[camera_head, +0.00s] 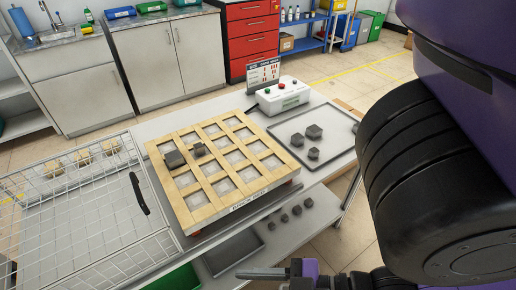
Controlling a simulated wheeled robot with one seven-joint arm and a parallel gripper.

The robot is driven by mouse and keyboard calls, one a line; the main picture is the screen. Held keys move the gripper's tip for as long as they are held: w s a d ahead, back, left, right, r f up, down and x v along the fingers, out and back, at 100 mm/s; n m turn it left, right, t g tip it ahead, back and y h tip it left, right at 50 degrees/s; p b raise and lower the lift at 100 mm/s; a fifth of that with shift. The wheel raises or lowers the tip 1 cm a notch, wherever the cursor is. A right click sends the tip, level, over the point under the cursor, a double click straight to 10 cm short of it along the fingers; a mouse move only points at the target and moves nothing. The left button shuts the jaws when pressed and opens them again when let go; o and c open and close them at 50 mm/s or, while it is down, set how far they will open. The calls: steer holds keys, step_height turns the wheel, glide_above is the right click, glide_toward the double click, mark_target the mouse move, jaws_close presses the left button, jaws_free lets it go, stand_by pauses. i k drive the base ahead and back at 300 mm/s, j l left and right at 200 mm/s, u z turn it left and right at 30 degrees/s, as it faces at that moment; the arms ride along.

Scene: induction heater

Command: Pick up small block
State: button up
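Several small dark blocks (284,217) stand in a row on a lower surface in front of the rack. Three grey blocks (314,131) of differing size lie on the grey tray at the right. I cannot tell which one the task means. Part of my gripper (264,273) shows at the bottom edge as a thin grey finger beside purple and black parts. It is below and apart from the blocks; its opening is not clear.
A wire basket (60,205) with a black handle stands left of the rack. A white control box (284,96) with buttons and a sign stands behind the grey tray (338,143). Cabinets line the back. My large arm links cover the right side.

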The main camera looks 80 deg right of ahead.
mark_target(314, 153)
steer(key=k+j, duration=0.15)
steer(key=k, duration=0.2)
steer(key=k+j+z, duration=0.15)
steer(key=k, duration=0.2)
steer(key=z, duration=1.5)
steer(key=k, duration=0.4)
